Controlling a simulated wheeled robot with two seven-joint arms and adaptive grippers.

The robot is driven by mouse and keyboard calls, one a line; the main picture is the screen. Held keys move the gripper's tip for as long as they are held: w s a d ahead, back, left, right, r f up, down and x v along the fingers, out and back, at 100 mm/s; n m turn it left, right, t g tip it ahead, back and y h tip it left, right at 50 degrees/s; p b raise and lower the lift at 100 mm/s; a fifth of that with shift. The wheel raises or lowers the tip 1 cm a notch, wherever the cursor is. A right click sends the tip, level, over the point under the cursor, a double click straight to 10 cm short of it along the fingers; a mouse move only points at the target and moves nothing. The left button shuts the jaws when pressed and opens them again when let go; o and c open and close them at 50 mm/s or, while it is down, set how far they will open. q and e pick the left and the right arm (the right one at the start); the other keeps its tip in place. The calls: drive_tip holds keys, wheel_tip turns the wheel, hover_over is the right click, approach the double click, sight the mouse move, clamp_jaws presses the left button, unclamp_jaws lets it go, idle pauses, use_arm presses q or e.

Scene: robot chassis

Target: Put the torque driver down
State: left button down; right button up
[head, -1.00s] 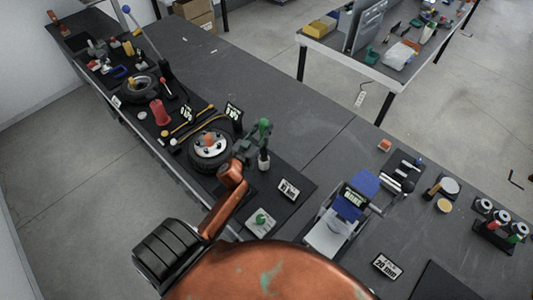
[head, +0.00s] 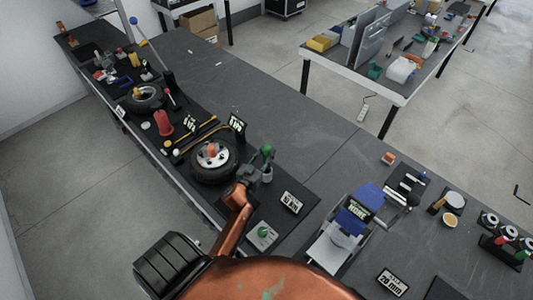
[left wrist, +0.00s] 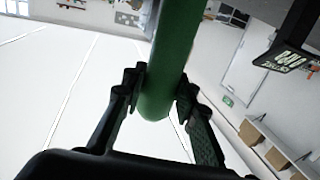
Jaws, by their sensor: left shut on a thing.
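The torque driver (head: 267,151) has a green handle and a pale lower end, and it looks roughly upright. My left gripper (head: 259,168) is shut on it. In the left wrist view, the green handle (left wrist: 172,60) sits between the two black fingers of my left gripper (left wrist: 160,88). The driver is over the black mat (head: 283,222), right of the wheel (head: 213,160) and behind the label plate (head: 291,202). I cannot tell whether its lower end touches the mat. My right gripper is not in view.
A pale block with a green knob (head: 263,235) sits on the mat in front of the driver. A blue and white device (head: 350,220) stands to the right. Tools and a second wheel (head: 145,97) lie further left. The bench behind the driver is clear.

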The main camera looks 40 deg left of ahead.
use_arm(q)
drive_tip(key=c, duration=1.5)
unclamp_jaws()
drive_tip(key=shift+f, duration=0.1)
drive_tip(key=shift+c, duration=0.2)
drive_tip(key=s+d, duration=0.2)
drive_tip(key=s, duration=1)
drive_tip(key=shift+r+b, duration=0.2)
drive_tip(key=shift+b, duration=0.2)
drive_tip(key=shift+d, duration=0.1)
